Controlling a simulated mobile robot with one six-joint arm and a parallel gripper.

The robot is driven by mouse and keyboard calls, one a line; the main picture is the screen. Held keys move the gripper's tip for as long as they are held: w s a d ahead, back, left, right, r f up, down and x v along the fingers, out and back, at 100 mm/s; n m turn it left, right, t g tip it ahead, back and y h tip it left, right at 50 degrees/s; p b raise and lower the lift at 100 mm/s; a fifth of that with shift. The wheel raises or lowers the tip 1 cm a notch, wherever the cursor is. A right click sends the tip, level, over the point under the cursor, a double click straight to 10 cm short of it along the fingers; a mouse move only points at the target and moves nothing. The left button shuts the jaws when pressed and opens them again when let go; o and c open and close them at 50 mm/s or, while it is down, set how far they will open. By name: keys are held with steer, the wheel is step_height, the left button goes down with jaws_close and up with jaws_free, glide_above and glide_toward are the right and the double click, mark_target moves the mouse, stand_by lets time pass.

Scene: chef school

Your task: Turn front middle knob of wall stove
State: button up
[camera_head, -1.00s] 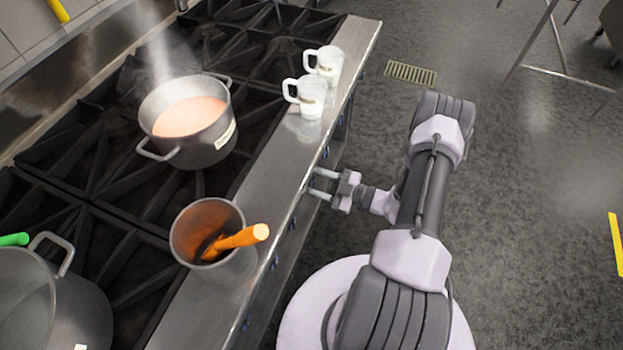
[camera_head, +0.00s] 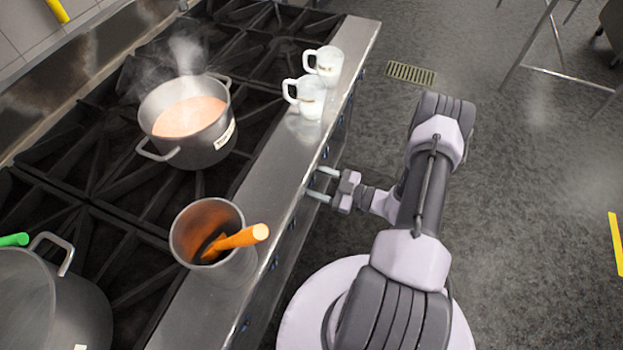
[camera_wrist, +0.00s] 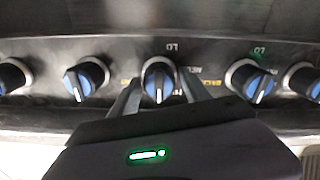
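The stove (camera_head: 300,140) has a row of blue-and-grey knobs along its front face. In the wrist view the middle knob (camera_wrist: 158,80) is centred, its grey pointer roughly vertical. My gripper (camera_wrist: 158,92) is open, with one finger to the left and one to the right of this knob. A small gap seems to show on each side, but I cannot tell whether either finger touches it. In the head view my gripper (camera_head: 316,183) is at the stove's front face, and the knob there is mostly hidden by the stove edge.
Other knobs flank it on the left (camera_wrist: 86,79) and right (camera_wrist: 250,81). On the stove are a steaming pot (camera_head: 190,145), two white mugs (camera_head: 311,100) (camera_head: 328,66), a metal container (camera_head: 185,240) with an orange-handled utensil (camera_head: 245,236), and a large pot (camera_head: 75,310).

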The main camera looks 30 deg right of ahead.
steer(key=shift+o, duration=0.2)
steer(key=p+v, duration=0.2)
steer(key=v, duration=1.5)
steer(key=shift+s, duration=0.2)
steer(key=shift+d, duration=0.15)
